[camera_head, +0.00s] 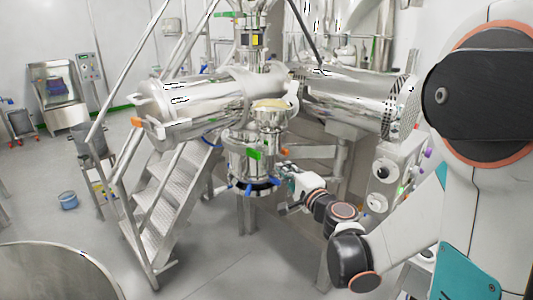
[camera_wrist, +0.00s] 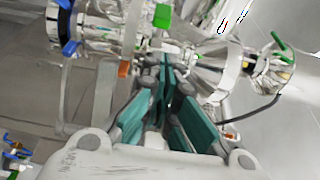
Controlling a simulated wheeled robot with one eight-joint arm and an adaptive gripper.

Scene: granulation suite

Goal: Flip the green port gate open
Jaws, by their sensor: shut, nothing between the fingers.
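A small green gate piece (camera_head: 254,153) sits on the front of the steel port vessel (camera_head: 245,165) in the head view. It also shows at the top of the wrist view (camera_wrist: 162,15). An orange piece (camera_head: 284,151) is to its right, and shows in the wrist view (camera_wrist: 124,68). My gripper (camera_head: 284,190) is just right of and below the vessel, apart from the green piece. In the wrist view the teal fingers of my gripper (camera_wrist: 166,62) are shut and empty, pointing toward the vessel. The fingertips are small and partly hidden in the head view.
Blue clamps (camera_head: 248,187) ring the vessel's lower end. A large horizontal steel cylinder (camera_head: 205,105) lies above left. Metal stairs (camera_head: 155,210) with rails stand left. Another green handle (camera_wrist: 278,45) is at the right in the wrist view. The floor in front is clear.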

